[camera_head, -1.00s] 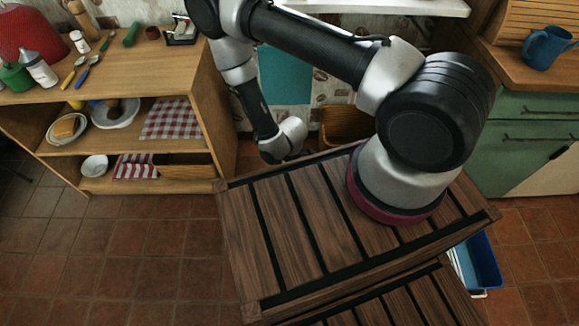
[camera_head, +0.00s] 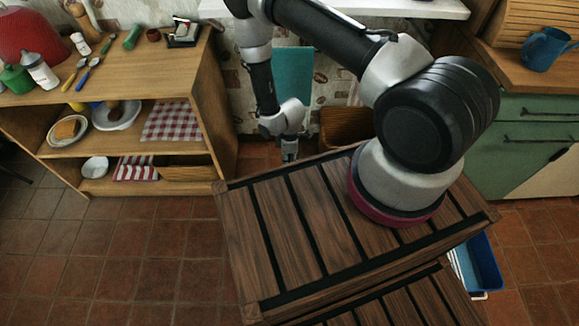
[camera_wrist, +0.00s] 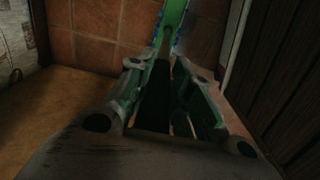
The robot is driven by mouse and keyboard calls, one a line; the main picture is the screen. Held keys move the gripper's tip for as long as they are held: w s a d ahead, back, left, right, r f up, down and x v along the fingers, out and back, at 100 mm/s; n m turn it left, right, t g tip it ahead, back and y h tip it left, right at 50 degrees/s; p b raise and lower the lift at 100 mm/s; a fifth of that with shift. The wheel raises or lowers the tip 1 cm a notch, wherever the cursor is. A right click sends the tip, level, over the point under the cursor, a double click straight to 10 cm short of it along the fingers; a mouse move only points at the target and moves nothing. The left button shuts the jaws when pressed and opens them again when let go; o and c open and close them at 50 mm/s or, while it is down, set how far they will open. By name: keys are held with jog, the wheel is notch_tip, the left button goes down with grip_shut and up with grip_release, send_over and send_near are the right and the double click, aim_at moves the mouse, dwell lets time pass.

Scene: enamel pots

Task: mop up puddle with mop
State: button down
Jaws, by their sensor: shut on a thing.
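My gripper (camera_head: 289,150) points down beyond the far edge of my wooden top in the head view, in front of the back wall. In the wrist view my gripper (camera_wrist: 163,72) is shut around a green bar, which I take to be the mop (camera_wrist: 174,14). The bar runs away from the fingers toward the top of the picture, over reddish floor tiles. The mop's head cannot be made out. No puddle can be made out in either view.
A wooden shelf unit (camera_head: 212,105) stands at the left. A basket (camera_head: 340,128) and a hanging teal cloth (camera_head: 292,72) are behind my gripper. A blue bucket (camera_head: 486,262) and a green cabinet (camera_head: 535,130) are at the right. Tiled floor (camera_head: 130,260) at left is clear.

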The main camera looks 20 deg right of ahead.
jog(key=shift+w+r, duration=0.15)
jog(key=shift+r, duration=1.8)
